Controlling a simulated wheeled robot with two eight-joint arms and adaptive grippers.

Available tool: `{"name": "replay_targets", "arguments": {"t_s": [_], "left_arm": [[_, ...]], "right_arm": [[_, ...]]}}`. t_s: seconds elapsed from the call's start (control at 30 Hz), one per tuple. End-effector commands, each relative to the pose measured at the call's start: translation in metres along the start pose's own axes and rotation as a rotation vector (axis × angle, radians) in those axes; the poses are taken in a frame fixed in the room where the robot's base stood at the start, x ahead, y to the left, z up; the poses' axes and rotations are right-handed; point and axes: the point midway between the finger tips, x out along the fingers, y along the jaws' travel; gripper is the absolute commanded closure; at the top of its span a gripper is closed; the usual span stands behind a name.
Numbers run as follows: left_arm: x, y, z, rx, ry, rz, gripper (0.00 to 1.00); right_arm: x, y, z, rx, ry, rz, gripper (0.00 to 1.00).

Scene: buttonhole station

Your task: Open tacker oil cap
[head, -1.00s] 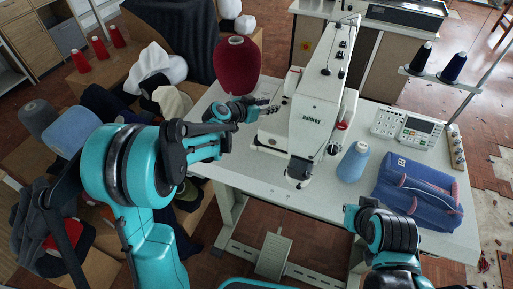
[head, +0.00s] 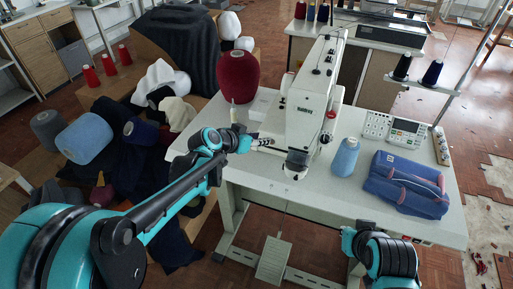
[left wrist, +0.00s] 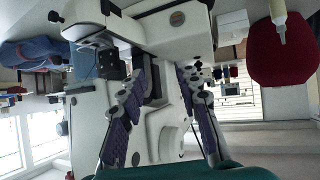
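The white tacker sewing machine (head: 306,112) stands on the pale table. I cannot make out its oil cap for certain. A small dark disc (left wrist: 177,18) shows on the white machine body in the left wrist view, but I cannot tell what it is. My left gripper (head: 265,143) is at the left side of the machine, near its base. In the left wrist view its two purple-padded fingers (left wrist: 162,95) are apart, with white machine body behind the gap and nothing held. My right gripper (head: 348,236) is low by the table's front edge, its fingers mostly hidden.
On the table (head: 290,192) are a dark red cone (head: 238,77), a white bottle (head: 233,114), a blue cone (head: 345,157), a blue bag (head: 405,184) and a control panel (head: 394,129). Dark cloth and cones crowd the left. Bare tabletop lies in front of the machine.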

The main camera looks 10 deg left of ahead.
Motion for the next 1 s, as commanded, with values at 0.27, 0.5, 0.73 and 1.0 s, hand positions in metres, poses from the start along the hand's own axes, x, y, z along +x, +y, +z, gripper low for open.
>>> {"name": "replay_targets", "arguments": {"t_s": [0.27,0.5,0.73,1.0], "left_arm": [[-0.005,0.002,0.003,-0.007,-0.011,-0.005,0.67],[-0.005,0.002,0.003,-0.007,-0.011,-0.005,0.67],[-0.040,0.018,0.020,-0.046,-0.075,-0.038,0.67],[-0.107,0.040,0.069,-0.137,-0.200,-0.139,0.67]], "right_arm": [[0.000,0.000,0.000,0.000,0.000,0.000,1.00],[0.000,0.000,0.000,0.000,0.000,0.000,1.00],[0.000,0.000,0.000,0.000,0.000,0.000,1.00],[0.000,0.000,0.000,0.000,0.000,0.000,1.00]]}}
